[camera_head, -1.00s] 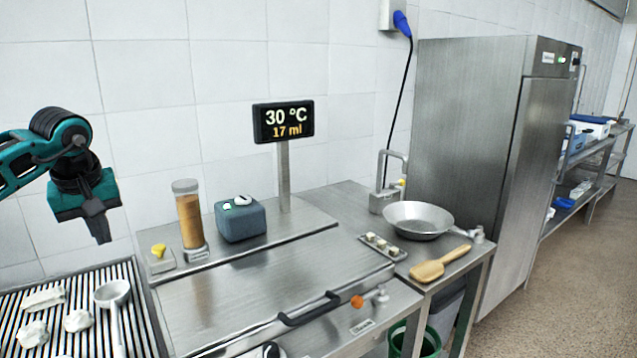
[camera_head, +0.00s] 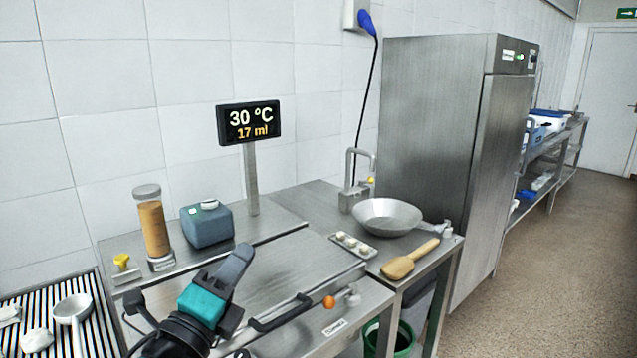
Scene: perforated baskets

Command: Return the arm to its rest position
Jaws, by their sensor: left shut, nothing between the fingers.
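My left gripper (camera_head: 240,256) is low in the head view, in front of the steel counter with the closed lid (camera_head: 290,262). Its teal body and dark fingers point up and to the right. The fingers are together with nothing between them. The gripper covers part of the lid; I cannot tell its height above it. My right gripper is not in view.
Behind the lid stand a jar of orange-brown contents (camera_head: 153,228), a blue-grey box (camera_head: 207,224) and a display post (camera_head: 252,178). To the right are a steel pan (camera_head: 387,215), a wooden paddle (camera_head: 410,259) and a tall steel cabinet (camera_head: 440,130). A striped rack (camera_head: 92,325) lies lower left.

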